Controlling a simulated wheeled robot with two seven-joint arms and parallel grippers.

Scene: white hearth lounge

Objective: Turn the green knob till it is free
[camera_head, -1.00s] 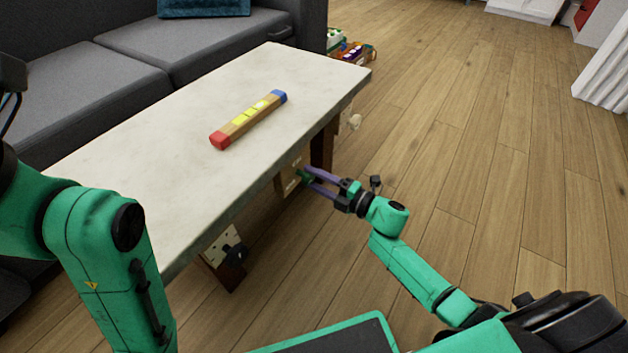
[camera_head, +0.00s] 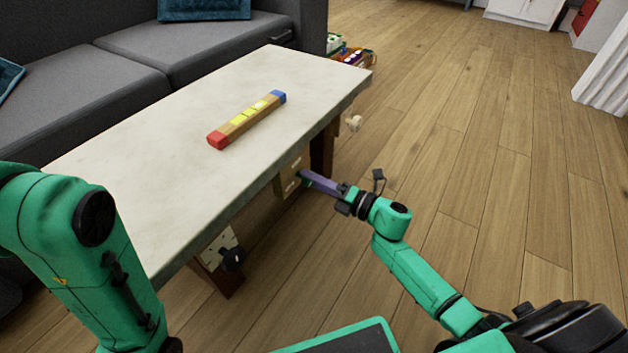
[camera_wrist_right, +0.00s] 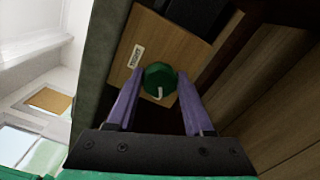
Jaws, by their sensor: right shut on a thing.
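The green knob (camera_wrist_right: 158,79) sits on a small wooden panel (camera_wrist_right: 168,45) under the table's edge. A pale label (camera_wrist_right: 136,56) is on the panel beside it, and a white mark shows on the knob's face. My right gripper (camera_wrist_right: 159,82) has its purple fingers on either side of the knob and is shut on it. In the head view my right gripper (camera_head: 303,177) reaches the panel (camera_head: 288,178) from the right, and the knob is mostly hidden by the fingers. My left arm shows at the left, but its gripper is out of view.
The pale tabletop (camera_head: 160,150) carries a wooden bar (camera_head: 247,119) with red and blue ends. Another panel with a dark knob (camera_head: 233,258) is nearer me, and a cream knob (camera_head: 354,123) is at the far end. A grey sofa (camera_head: 80,85) stands behind; the floor at right is clear.

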